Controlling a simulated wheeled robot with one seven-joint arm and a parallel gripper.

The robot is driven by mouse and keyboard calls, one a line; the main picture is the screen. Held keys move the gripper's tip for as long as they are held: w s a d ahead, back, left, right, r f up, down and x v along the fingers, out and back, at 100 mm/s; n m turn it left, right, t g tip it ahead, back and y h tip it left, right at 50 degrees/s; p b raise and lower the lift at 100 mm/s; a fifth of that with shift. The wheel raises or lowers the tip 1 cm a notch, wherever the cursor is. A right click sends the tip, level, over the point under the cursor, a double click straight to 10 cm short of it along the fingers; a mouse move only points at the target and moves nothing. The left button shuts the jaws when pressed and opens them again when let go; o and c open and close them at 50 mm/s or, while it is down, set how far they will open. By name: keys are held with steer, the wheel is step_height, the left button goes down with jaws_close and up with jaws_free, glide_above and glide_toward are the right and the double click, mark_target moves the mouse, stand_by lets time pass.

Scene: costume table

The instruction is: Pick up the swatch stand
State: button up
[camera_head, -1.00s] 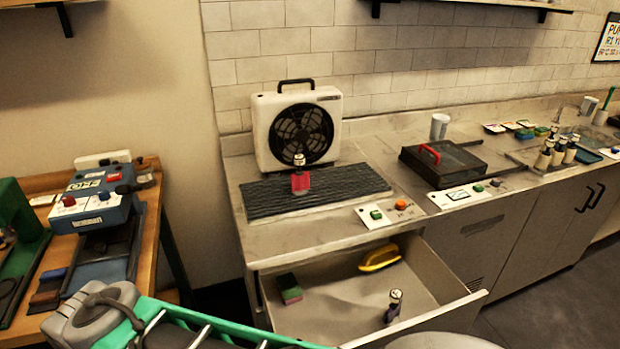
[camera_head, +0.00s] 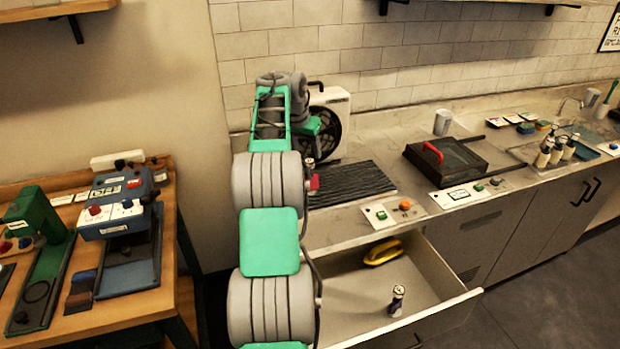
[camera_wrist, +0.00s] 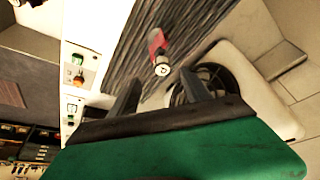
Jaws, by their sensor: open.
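The small stand with a red body and a round white top, which I take to be the swatch stand (camera_head: 314,183), is on the dark ribbed mat (camera_head: 355,184) on the counter. My arm hides part of it in the head view. In the wrist view the stand (camera_wrist: 157,45) shows its red side and white top (camera_wrist: 162,70). My gripper (camera_wrist: 160,80) is open and empty, its two fingers pointing toward the stand, one on each side of its top in the picture. The stand looks apart from both fingers; the exact distance is unclear.
A white box fan (camera_head: 330,105) stands behind the mat. An open drawer (camera_head: 440,270) below holds a yellow item (camera_head: 383,252) and a small dark stand with a white top (camera_head: 397,300). A control panel (camera_head: 395,212) and a black lidded tray (camera_head: 460,160) lie to the right.

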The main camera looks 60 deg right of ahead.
mark_target(309, 160)
steer(key=p+x, duration=0.2)
steer(key=x, duration=0.5)
steer(key=shift+w+d+f, duration=0.2)
steer(key=shift+d, duration=0.1)
steer(key=shift+c, duration=0.5)
jaws_close()
steer(key=shift+r, duration=0.1)
stand_by(0.3)
